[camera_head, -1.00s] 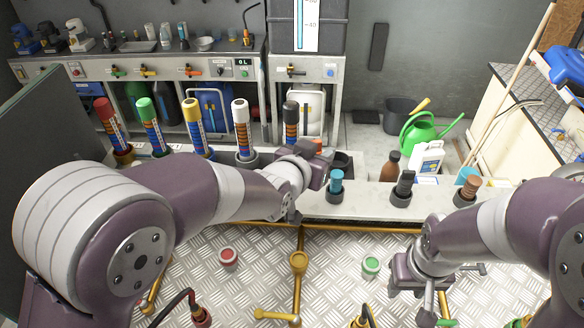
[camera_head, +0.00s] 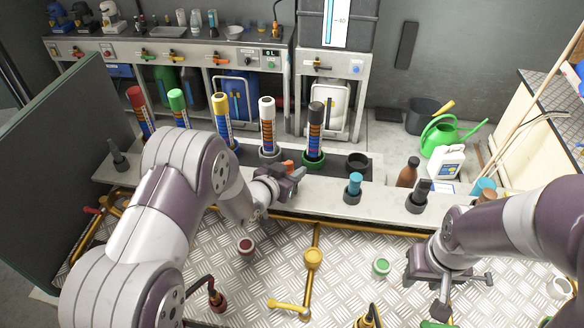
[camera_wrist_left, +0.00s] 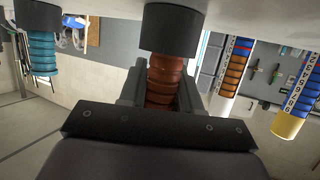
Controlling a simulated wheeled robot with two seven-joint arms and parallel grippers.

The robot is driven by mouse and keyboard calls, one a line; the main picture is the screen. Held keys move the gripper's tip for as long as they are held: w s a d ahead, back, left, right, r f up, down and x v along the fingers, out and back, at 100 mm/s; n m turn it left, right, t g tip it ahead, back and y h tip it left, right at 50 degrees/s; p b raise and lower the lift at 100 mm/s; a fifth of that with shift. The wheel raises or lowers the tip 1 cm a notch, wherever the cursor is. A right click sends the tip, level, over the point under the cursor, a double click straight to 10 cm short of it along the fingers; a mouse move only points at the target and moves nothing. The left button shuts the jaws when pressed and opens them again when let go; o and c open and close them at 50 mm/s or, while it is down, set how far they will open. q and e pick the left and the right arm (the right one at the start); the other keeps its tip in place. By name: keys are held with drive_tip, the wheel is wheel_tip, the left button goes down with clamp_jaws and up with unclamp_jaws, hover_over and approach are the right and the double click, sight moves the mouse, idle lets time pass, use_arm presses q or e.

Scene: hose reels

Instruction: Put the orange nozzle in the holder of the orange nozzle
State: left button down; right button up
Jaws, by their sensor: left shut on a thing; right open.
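My left gripper (camera_head: 284,174) is shut on the orange nozzle (camera_head: 288,166) at the front of the pale shelf (camera_head: 320,200). In the left wrist view the ribbed orange-brown nozzle (camera_wrist_left: 165,82) sits between the jaws, and its end meets a dark grey round holder (camera_wrist_left: 172,28) against the shelf. That view looks inverted; I cannot tell how deep the nozzle sits. A blue nozzle (camera_head: 354,184) stands in a dark holder to the right and also shows in the left wrist view (camera_wrist_left: 42,52). My right gripper (camera_head: 455,288) is open and empty over the metal plate.
Colored tubes stand along the shelf behind my left gripper, including a white one (camera_head: 267,122) and a dark one (camera_head: 315,125). A brass fitting (camera_head: 313,259) rises from the plate in front.

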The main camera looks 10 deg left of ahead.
use_arm(q)
drive_tip(key=shift+w+d+f, duration=0.1)
drive_tip(key=shift+w, duration=0.05)
drive_tip(key=shift+f, duration=0.15)
drive_tip(key=c, duration=0.8)
unclamp_jaws()
